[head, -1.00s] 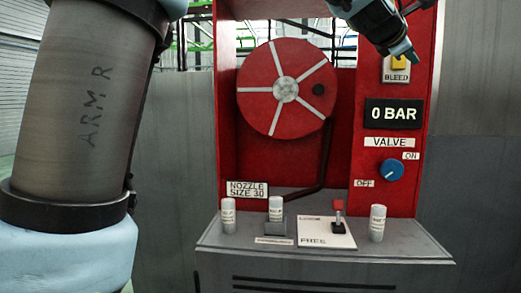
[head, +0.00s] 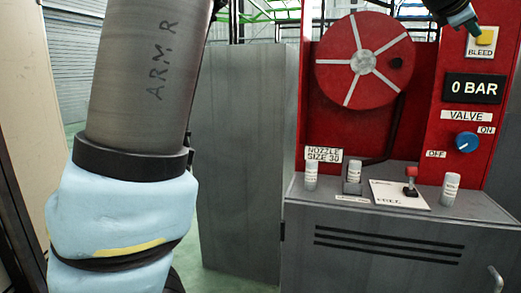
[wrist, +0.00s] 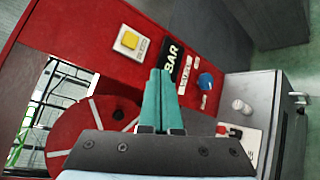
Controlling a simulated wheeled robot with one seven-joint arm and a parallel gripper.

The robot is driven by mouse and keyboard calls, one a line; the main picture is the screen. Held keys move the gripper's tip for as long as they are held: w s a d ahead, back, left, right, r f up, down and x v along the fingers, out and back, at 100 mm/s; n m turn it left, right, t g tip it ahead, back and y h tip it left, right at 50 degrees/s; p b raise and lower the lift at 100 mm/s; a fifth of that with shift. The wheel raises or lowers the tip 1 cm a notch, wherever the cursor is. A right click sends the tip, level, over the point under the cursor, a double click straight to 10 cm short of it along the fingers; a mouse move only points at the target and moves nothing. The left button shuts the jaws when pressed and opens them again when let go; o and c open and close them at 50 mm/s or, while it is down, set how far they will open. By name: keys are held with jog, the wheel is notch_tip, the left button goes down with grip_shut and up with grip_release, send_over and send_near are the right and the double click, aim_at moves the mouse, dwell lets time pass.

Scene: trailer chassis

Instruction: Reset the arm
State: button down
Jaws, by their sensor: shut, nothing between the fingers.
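My arm fills the left of the head view, with "ARM R" written on its grey link. My gripper (wrist: 160,75) is in the wrist view with its two teal fingers together and nothing between them. In the head view the gripper end (head: 462,18) shows at the top right, partly cut off by the frame. It is near the yellow BLEED button (head: 486,36), and I cannot tell the gap from this angle. The button also shows in the wrist view (wrist: 129,40), left of the fingers and apart from them in the picture.
A red panel carries a hose reel (head: 363,60), a "0 BAR" display (head: 473,88) and a blue valve knob (head: 466,142). On the grey cabinet top stand white cylinders (head: 450,187) and a red-topped lever (head: 411,172). A grey cabinet (head: 240,165) stands left of the panel.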

jog(key=w+a+f+m+y, duration=0.2)
jog(key=w+a+f+y, duration=0.15)
jog(key=a+f, duration=0.5)
jog(key=w+a+f+m+y, duration=0.2)
jog(key=w+a+f, duration=0.3)
jog(key=a+f, duration=0.35)
jog(key=w+a+f+m+y, duration=0.25)
jog(key=w+a+f, duration=0.25)
jog(key=a+f, duration=0.4)
jog(key=s+a+f+m+g+y, duration=0.1)
jog(key=s+a+f+y, duration=0.1)
jog(key=a+f, duration=0.45)
jog(key=s+a+f+m+g+y, duration=0.1)
jog(key=s+a+f, duration=0.15)
jog(key=a, duration=0.65)
jog(key=s+a+f+m+g+y, duration=0.1)
jog(key=s+a+f+m, duration=0.1)
jog(key=s+a+f, duration=0.2)
jog(key=s+a+f+m+g+y, duration=0.1)
jog(key=s+a+f, duration=0.4)
jog(key=a, duration=0.5)
jog(key=shift+s+a+m+g, duration=0.35)
jog(key=shift+s+g, duration=0.15)
jog(key=shift+s, duration=0.55)
jog(key=shift+d, duration=0.1)
